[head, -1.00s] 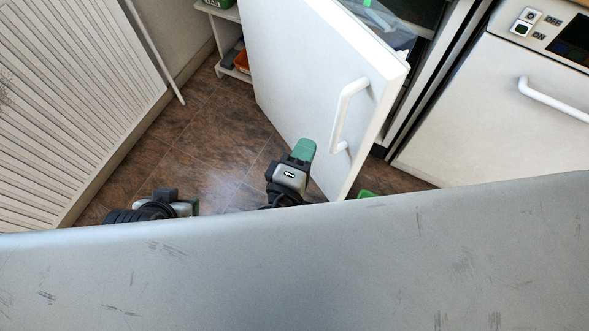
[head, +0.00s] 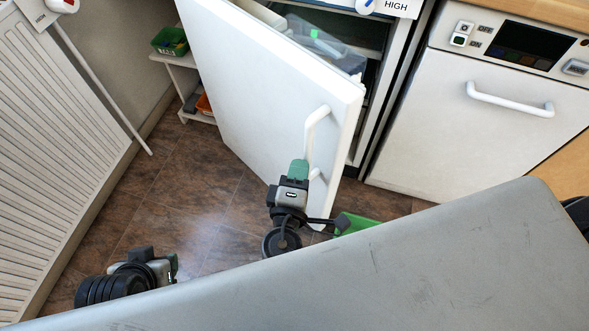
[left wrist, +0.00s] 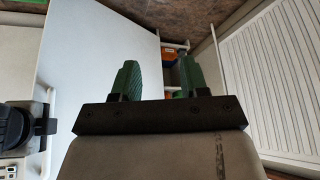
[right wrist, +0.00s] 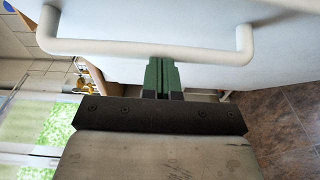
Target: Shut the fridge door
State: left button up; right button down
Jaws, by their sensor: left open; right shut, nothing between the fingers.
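The white fridge door (head: 265,100) stands partly open, with the fridge interior (head: 335,45) showing behind its top edge. Its white bar handle (head: 316,128) is near the free edge; it also shows in the right wrist view (right wrist: 140,48). My right gripper (head: 298,168) is shut and empty in front of the door, by the handle's lower end. In the right wrist view its green fingertips (right wrist: 161,66) are close to the bar; I cannot tell if they touch. My left gripper (head: 173,266) is low at the left, away from the door; the left wrist view shows it open (left wrist: 158,75).
A ribbed white radiator (head: 50,130) stands at the left. A small shelf with a green bin (head: 170,41) is behind the door's left side. A white dishwasher (head: 470,135) is at the right. A green object (head: 355,223) lies by the door's foot. Brown floor is clear between.

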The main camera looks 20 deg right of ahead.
aim_at(320, 145)
jog(key=shift+n+t+y, duration=0.4)
jog(key=shift+n+y, duration=0.1)
jog(key=shift+y, duration=0.2)
jog(key=d, duration=0.1)
jog(key=w+d, duration=0.1)
jog(key=d, duration=0.1)
jog(key=d+p, duration=0.1)
jog(key=shift+w+d+r, duration=0.15)
jog(key=shift+w+d, duration=0.1)
jog(key=shift+d, duration=0.1)
pick_arm(q)
jog(key=shift+s+b, duration=0.1)
jog(key=shift+b, duration=0.45)
pick_arm(e)
jog(key=w+d+n+y, duration=0.1)
jog(key=w+d+y, duration=0.1)
jog(key=w+d, duration=0.4)
jog(key=w+d+n+t+y, duration=0.1)
jog(key=w+d, duration=0.4)
jog(key=d, duration=0.7)
jog(key=shift+w+n+y, duration=0.4)
jog(key=shift+n+y, duration=0.3)
jog(key=shift+y, duration=0.4)
jog(key=shift+f, duration=0.2)
